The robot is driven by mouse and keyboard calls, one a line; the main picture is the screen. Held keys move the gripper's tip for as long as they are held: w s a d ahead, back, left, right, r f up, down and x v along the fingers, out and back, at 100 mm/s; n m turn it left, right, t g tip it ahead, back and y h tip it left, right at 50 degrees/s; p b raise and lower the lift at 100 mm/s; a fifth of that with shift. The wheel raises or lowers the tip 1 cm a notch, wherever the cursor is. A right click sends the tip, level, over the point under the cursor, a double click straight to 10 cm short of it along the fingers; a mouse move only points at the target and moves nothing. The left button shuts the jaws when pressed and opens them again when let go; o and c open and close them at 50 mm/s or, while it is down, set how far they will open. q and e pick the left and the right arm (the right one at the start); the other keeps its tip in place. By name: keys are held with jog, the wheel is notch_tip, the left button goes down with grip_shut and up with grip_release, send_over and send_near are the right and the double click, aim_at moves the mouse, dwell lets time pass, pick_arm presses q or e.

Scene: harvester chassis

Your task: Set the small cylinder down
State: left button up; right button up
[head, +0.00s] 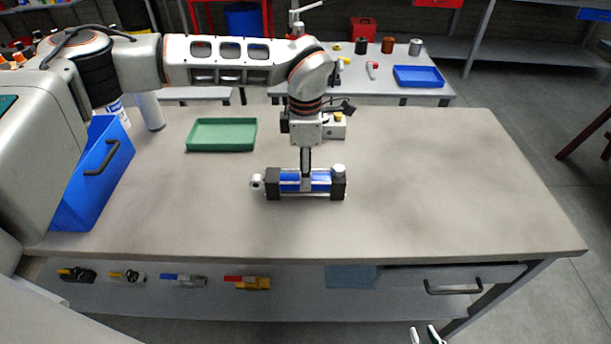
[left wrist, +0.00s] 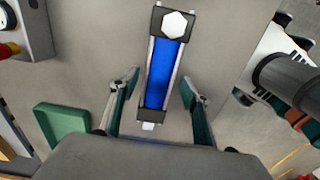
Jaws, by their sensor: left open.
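The small cylinder (head: 321,181) has a blue barrel, dark end blocks and silver rods. It lies on its side on the grey workbench (head: 430,180), near the middle. In the left wrist view the cylinder (left wrist: 165,73) runs between the two fingers of my left gripper (left wrist: 160,78), with a gap on each side. My left gripper comes down over the cylinder from above in the head view (head: 306,170) and is open. My right gripper (head: 424,335) shows only its fingertips at the bottom edge of the head view, apart, with nothing between them.
A green tray (head: 221,134) lies behind and left of the cylinder. A grey button box (head: 335,128) stands just behind my left gripper. A blue bin (head: 112,170) stands at the left end. The bench's right half is clear. Several fittings lie on the shelf below.

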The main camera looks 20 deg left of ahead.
pick_arm(q)
notch_tip(320, 180, up, 9)
jog(key=shift+r, duration=0.2)
dwell(0.6)
